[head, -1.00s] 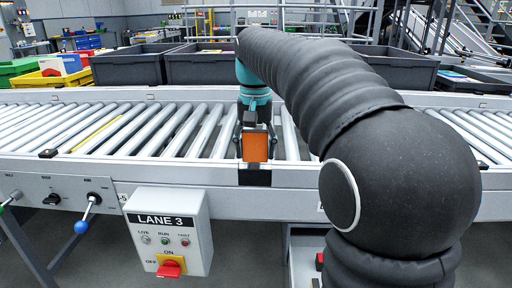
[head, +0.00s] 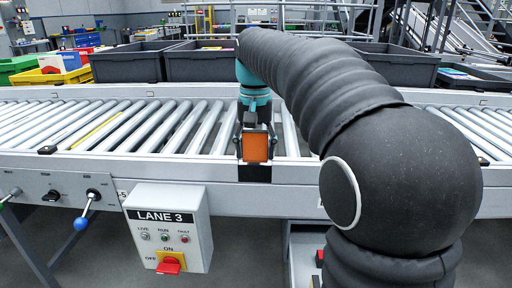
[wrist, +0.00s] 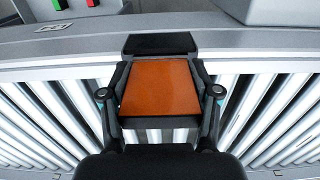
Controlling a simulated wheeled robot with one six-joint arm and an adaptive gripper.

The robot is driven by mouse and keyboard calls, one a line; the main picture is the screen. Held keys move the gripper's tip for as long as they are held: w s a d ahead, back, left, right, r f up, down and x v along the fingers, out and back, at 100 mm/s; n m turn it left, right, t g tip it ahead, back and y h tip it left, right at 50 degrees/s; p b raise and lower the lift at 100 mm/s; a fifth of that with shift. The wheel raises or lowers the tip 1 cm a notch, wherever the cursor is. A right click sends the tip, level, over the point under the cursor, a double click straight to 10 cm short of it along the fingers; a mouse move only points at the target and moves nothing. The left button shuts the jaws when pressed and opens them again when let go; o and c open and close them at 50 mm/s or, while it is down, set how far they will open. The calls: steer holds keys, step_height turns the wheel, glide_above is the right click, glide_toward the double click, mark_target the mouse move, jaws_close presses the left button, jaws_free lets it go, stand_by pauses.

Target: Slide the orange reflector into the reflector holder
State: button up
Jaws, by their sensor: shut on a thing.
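The orange reflector (head: 256,147) is a flat, roughly square plate with a dark edge. My gripper (wrist: 160,84) is shut on it, one finger at each side, and holds it upright at the near rail of the conveyor in the head view. A black block on that rail, which looks like the reflector holder (head: 255,173), is just below the reflector's lower edge. In the wrist view the holder (wrist: 160,43) shows as a black bar right beyond the reflector's far edge. Whether the reflector touches or enters it, I cannot tell.
The roller conveyor (head: 180,127) lies behind and around my gripper. A LANE 3 control box (head: 168,228) with a red switch hangs from the front rail at left. A blue-knobbed lever (head: 82,222) sticks out farther left. Grey bins (head: 205,66) stand behind the conveyor.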

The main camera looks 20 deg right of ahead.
mark_target(255, 132)
steer(key=shift+f, duration=0.35)
steer(key=o, duration=1.4)
steer(key=shift+r, duration=0.15)
steer(key=shift+r+p, duration=0.75)
steer(key=shift+r, duration=3.1)
steer(key=shift+s, duration=0.1)
steer(key=s+f+n+t, duration=0.3)
steer(key=s+f+t, duration=0.2)
steer(key=s+f, duration=1.3)
steer(key=s, duration=0.4)
steer(key=shift+s+d+f+n+t, duration=0.15)
steer(key=shift+s+f+n+t, duration=0.15)
steer(key=shift+f, duration=0.1)
